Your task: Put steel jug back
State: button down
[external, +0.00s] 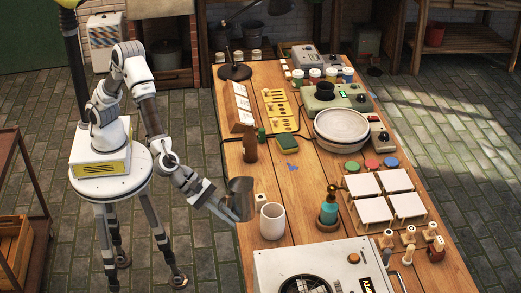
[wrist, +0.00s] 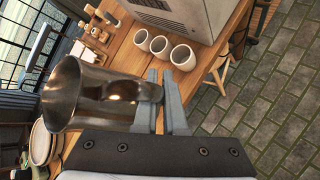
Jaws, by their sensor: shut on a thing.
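The steel jug (external: 241,195) is a shiny metal vessel held at the left edge of the wooden table in the external view. It also fills the left of the wrist view (wrist: 75,92), with its open mouth showing. My gripper (external: 229,208) is shut on the jug. In the wrist view, the fingers (wrist: 160,88) close at the jug's handle side, and they hide part of the handle. I cannot tell from these views whether the jug touches the table.
A white cup (external: 272,222) stands just right of the jug. Several white cups (wrist: 160,46) show in the wrist view beside a large box-shaped appliance (external: 318,272). A brown bottle (external: 250,146) and a teal bottle (external: 328,207) stand nearby. The table middle (external: 290,182) has some clear wood.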

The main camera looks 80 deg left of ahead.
jog(key=w+a+n+t+y, duration=0.1)
jog(key=w+a+n+y, duration=0.2)
jog(key=w+a, duration=0.6)
jog(key=n+y, duration=0.3)
send_over(296, 195)
notch_tip(296, 195, down, 12)
jog(key=shift+d+f, duration=0.1)
jog(key=shift+f+n+b, duration=0.3)
jog(key=shift+f+b, duration=0.3)
jog(key=shift+f, duration=1.25)
jog(key=shift+f, duration=0.15)
jog(key=c, duration=1)
grip_release()
